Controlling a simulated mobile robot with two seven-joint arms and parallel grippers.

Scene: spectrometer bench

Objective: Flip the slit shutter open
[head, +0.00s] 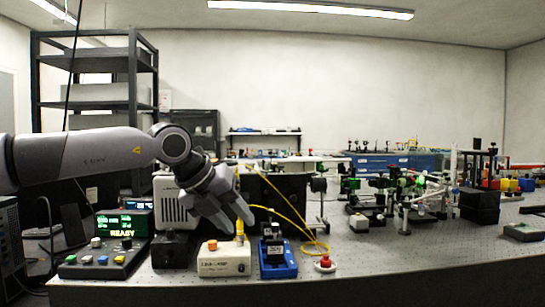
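I cannot clearly pick out the slit shutter. A small black unit (272,243) stands upright on a blue base (278,268) near the front of the bench; I cannot tell whether it carries the shutter. A black box (283,190) stands behind it, partly hidden by my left gripper and a yellow cable. My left gripper (239,226) reaches in from the left and points down to the right, above the white lamp box (223,263). Its two fingers look spread, with a yellow connector showing between or behind them. I see nothing held. My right gripper is out of view.
A control box with coloured buttons (103,262) and a green "READY" display (121,224) stand at left. A yellow cable (303,235) loops across the bench. A red-topped knob (325,263) sits front centre. Optics mounts (405,190) crowd the right; the front right bench (430,262) is clear.

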